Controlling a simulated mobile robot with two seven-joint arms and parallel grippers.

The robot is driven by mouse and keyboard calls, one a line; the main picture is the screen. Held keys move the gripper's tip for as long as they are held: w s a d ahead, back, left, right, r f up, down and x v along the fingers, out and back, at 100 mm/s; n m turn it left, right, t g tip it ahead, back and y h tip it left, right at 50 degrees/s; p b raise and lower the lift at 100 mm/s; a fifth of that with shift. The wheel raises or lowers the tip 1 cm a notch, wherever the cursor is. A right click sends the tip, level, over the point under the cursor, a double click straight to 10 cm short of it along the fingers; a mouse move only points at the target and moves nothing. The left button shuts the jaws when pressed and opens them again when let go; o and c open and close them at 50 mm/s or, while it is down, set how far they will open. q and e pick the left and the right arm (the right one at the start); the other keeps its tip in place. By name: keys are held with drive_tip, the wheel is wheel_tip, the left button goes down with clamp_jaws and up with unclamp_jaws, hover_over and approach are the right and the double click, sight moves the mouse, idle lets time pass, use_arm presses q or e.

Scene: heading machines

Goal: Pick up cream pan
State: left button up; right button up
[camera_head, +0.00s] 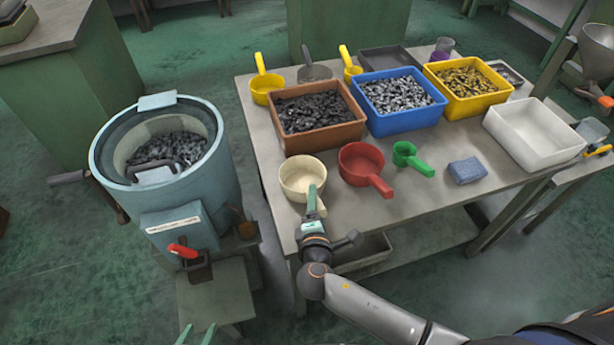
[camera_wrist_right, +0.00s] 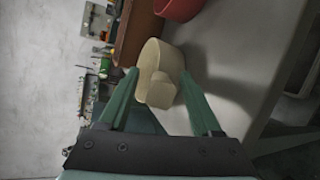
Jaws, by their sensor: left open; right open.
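The cream pan (camera_head: 297,174) stands upright at the near left of the table, its handle toward the front edge. My right gripper (camera_head: 313,208) is at the handle, which it partly hides. In the right wrist view, the cream pan (camera_wrist_right: 168,58) and its handle end lie between the two green fingers of the open right gripper (camera_wrist_right: 163,88). I cannot tell whether a finger touches the handle. The tips of my left gripper (camera_head: 196,336) show at the bottom edge of the head view, apart and away from the table.
A red pan (camera_head: 360,160) and a green scoop (camera_head: 405,152) stand right of the cream pan. Brown (camera_head: 318,140), blue (camera_head: 403,122) and yellow (camera_head: 475,108) bins of parts are behind. A blue cloth (camera_head: 467,170) lies near a white tray (camera_head: 530,150). A drum machine (camera_head: 165,195) stands left.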

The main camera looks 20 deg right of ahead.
drive_tip(key=shift+w+d+f, duration=0.1)
drive_tip(key=shift+w, duration=0.25)
clamp_jaws()
idle(0.4)
idle(0.9)
